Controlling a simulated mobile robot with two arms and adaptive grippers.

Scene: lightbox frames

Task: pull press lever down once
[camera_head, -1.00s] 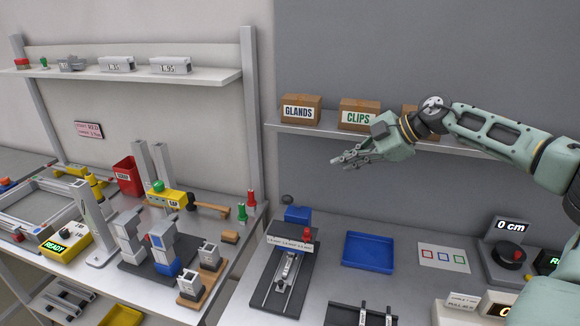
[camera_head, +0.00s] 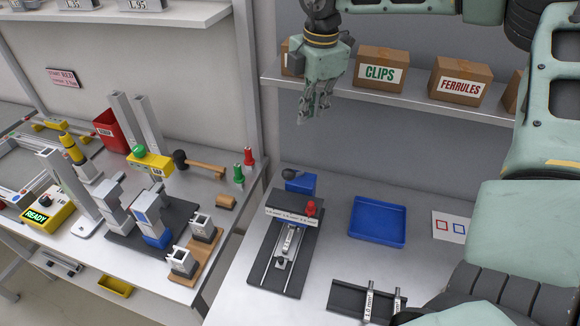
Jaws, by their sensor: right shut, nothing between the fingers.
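My right gripper (camera_head: 317,112) points down with its fingers together and empty, in mid-air in front of the back shelf. Below it on the bench is a dark fixture plate (camera_head: 262,272) with two rails, a silver carriage (camera_head: 290,242), a white label strip (camera_head: 290,216) and a red knob (camera_head: 310,208). Just behind it stands a blue block (camera_head: 302,184) with a black ball-ended part (camera_head: 291,174). I cannot tell for sure which part is the press lever. The gripper is well above these and touches none of them. My left gripper is out of view.
A blue tray (camera_head: 377,240) lies right of the fixture; a dark rack (camera_head: 350,298) is in front. Boxes marked CLIPS (camera_head: 380,73) and FERRULES (camera_head: 460,86) stand on the back shelf (camera_head: 400,98). The left bench carries uprights, a mallet (camera_head: 208,168) and a yellow READY box (camera_head: 48,207).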

